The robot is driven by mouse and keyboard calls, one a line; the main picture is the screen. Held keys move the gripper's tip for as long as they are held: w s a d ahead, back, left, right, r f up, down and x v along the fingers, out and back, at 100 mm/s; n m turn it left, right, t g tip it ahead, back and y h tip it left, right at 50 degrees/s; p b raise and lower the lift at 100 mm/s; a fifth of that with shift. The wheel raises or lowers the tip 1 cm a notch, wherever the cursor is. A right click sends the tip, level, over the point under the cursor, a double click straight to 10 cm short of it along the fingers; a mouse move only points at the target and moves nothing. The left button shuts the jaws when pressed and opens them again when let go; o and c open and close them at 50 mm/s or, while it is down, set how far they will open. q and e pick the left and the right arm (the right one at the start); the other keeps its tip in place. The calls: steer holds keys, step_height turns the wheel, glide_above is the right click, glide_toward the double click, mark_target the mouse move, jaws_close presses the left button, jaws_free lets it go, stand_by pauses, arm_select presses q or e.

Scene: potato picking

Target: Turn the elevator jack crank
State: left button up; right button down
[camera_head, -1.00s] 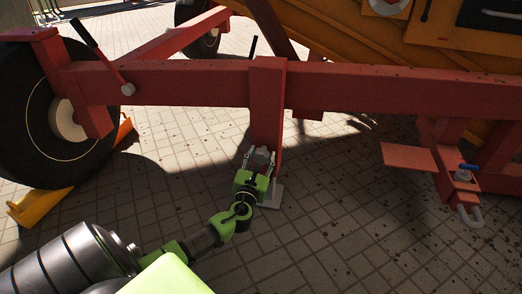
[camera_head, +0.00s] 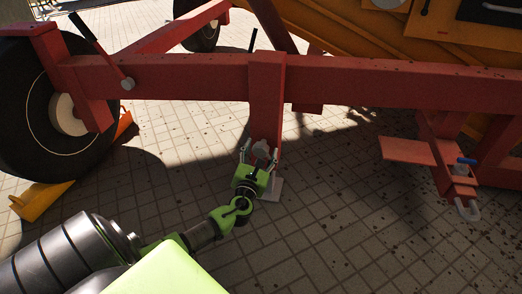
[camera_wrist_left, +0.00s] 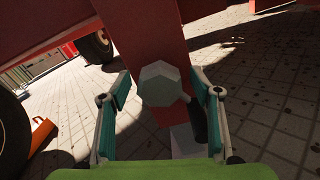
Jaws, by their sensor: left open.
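The jack's crank shows in the left wrist view as a grey hexagonal hub (camera_wrist_left: 160,84) with a short dark handle (camera_wrist_left: 199,122) pointing down and right. It sits on the red jack post (camera_wrist_left: 148,35), which also shows in the head view (camera_head: 266,90). In the head view the grey crank hub (camera_head: 261,147) is small and partly hidden by my gripper. My left gripper (camera_head: 259,152) is open in front of the post, with one finger on each side of the hub. The handle lies close to the right finger in the wrist view; whether they touch cannot be told. My right gripper is out of view.
A red beam (camera_head: 170,78) runs across above the gripper. A black tire (camera_head: 35,150) and a yellow wheel chock (camera_head: 42,200) are at the left. A red step plate (camera_head: 408,151) and a hitch with a blue handle (camera_head: 466,161) are at the right. The tiled floor between is clear.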

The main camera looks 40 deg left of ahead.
arm_select(q)
steer(key=v, duration=1.1)
steer(key=shift+s, duration=0.35)
steer(key=shift+d, duration=0.2)
